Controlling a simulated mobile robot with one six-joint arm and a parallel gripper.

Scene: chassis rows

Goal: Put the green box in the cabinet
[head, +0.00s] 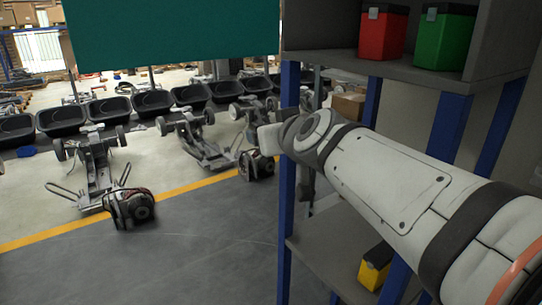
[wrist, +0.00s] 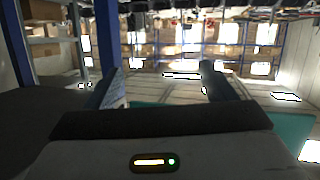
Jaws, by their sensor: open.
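The green box (head: 443,40), with a black lid, stands on the upper grey shelf (head: 400,66) at the top right of the head view. Its top is cut off by the frame. My gripper (wrist: 161,76) shows in the wrist view with its two dark fingers apart and nothing between them. In the head view my white arm crosses the right side below the green box, apart from it, and the fingers cannot be made out. I cannot tell which structure is the cabinet; a teal panel (head: 170,32) hangs across the top of the head view.
A red box (head: 383,36) stands left of the green one. A yellow box (head: 373,270) sits on a lower shelf (head: 320,262), partly hidden. Blue posts (head: 287,200) hold the shelves. Chassis frames (head: 95,165) and black tubs (head: 62,120) stand behind; grey floor (head: 190,250) is clear.

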